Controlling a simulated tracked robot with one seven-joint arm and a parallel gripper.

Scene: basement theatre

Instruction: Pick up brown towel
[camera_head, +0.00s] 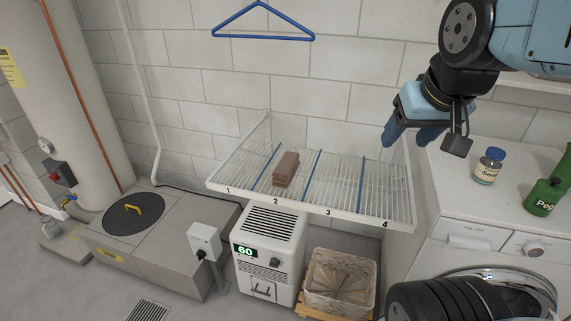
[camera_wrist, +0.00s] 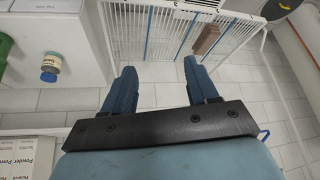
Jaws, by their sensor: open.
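The brown towel (camera_head: 286,169) lies folded in a small stack on the white wire rack (camera_head: 228,187), in the section marked 2. It also shows in the wrist view (camera_wrist: 207,39), near the top right, on the same rack. My gripper (camera_head: 408,135) is in the air to the right of the rack, well apart from the towel. In the wrist view its two blue fingers (camera_wrist: 157,75) are spread with nothing between them.
Blue dividers split the rack into numbered sections. A washing machine (camera_head: 460,215) with a blue-capped jar (camera_head: 488,165) and a green bottle (camera_head: 546,194) stands at right. A white dehumidifier (camera_head: 268,255) and a wicker basket (camera_head: 340,282) are below the rack. A blue hanger (camera_head: 262,37) hangs above.

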